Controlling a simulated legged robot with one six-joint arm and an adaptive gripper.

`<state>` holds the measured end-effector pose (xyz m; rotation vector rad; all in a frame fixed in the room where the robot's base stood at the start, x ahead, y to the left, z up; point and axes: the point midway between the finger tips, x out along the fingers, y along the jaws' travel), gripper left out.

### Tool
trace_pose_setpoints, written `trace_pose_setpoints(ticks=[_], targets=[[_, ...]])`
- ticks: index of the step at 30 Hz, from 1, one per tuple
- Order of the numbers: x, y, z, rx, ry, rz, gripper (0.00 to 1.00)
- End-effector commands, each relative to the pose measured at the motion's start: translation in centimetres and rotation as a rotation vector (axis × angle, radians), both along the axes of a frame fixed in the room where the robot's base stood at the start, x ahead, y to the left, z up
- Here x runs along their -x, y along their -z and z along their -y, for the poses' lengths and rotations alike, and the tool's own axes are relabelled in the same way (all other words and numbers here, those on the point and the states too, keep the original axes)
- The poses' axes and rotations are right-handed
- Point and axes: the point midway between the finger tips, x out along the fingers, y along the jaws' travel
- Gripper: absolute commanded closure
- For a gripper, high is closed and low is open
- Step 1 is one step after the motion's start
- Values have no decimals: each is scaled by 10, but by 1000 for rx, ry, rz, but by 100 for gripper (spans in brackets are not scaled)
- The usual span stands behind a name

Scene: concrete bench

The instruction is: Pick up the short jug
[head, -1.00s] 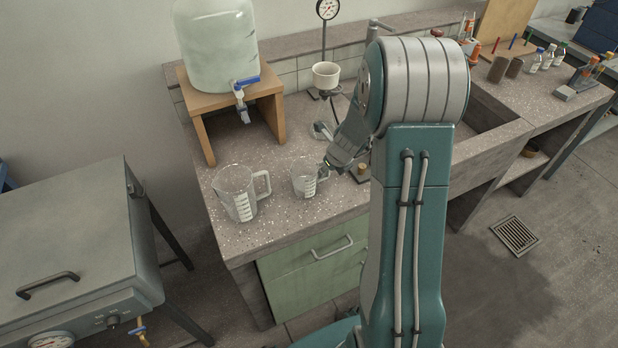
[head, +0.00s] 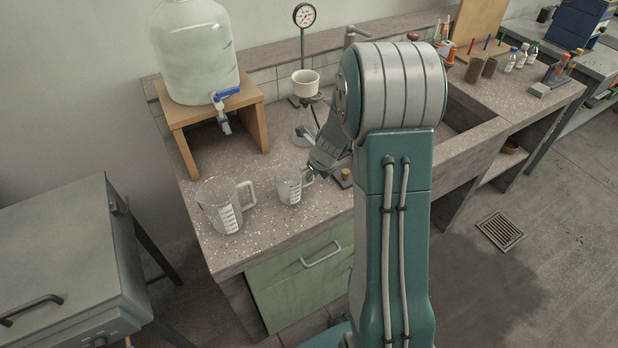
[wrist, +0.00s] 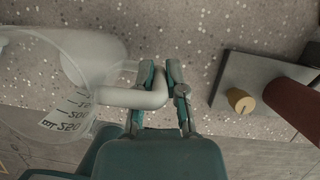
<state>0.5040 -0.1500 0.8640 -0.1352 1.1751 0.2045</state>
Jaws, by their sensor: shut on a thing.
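The short jug (head: 289,187) is a small clear measuring jug with white marks, upright at the bench's front. Its body (wrist: 75,70) also shows at the left of the wrist view, with its handle (wrist: 135,98) reaching right. My gripper (wrist: 160,75) is shut on that handle, one finger on each side. In the head view my gripper (head: 309,172) is at the jug's right side, partly hidden by my arm. I cannot tell whether the jug's base touches the bench. A taller clear jug (head: 219,207) with a handle stands to its left.
A big water bottle (head: 195,55) with a blue tap stands on a wooden stand (head: 255,92) behind the jugs. A white funnel cup (head: 306,82) on a flask is behind the gripper. A cork-topped item (head: 346,175) is close to its right. The sink (head: 465,112) lies further right.

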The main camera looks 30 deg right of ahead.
Motion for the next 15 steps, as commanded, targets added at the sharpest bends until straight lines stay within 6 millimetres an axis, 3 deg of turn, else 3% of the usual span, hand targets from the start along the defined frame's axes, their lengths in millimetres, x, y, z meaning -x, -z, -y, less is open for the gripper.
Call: trace_pose_setpoints(ticks=[3,12,15], targets=[[-1,-24,1,4,-1,8,100],[51,-86,30,3,6,6,100],[74,-95,42,2,7,3,100]])
